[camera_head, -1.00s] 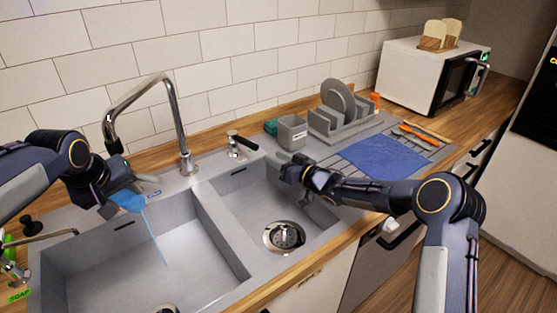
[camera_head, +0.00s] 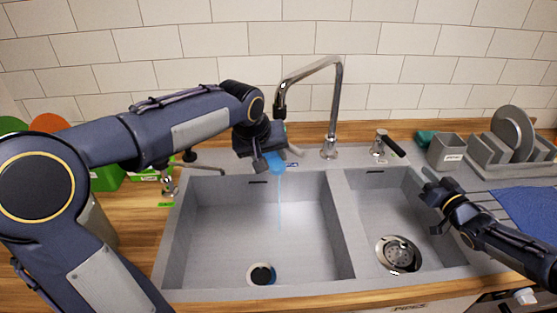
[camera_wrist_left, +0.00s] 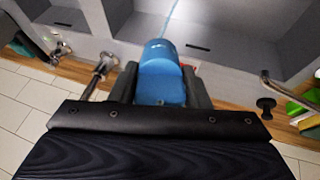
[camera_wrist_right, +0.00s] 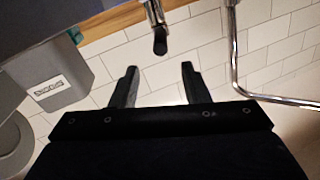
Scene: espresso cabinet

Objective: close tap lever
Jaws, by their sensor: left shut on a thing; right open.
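The tap lever (camera_head: 391,144) is a short black handle on a chrome base behind the right basin; it slants to the right. It also shows in the right wrist view (camera_wrist_right: 160,40), beyond and roughly between the open fingers. The chrome tap (camera_head: 340,100) arches over the left basin. My right gripper (camera_head: 430,188) is open and empty above the right basin, apart from the lever. My left gripper (camera_head: 268,160) is shut on a blue object (camera_wrist_left: 162,78) below the spout. A thin blue water stream (camera_head: 280,205) runs down from there into the left basin.
The double grey sink (camera_head: 338,230) fills the middle. A grey caddy (camera_head: 446,152) and a dish rack (camera_head: 497,158) with plates stand right of the lever. A blue cloth (camera_head: 530,212) lies on the drainer. A soap dispenser (camera_head: 168,182) stands at left.

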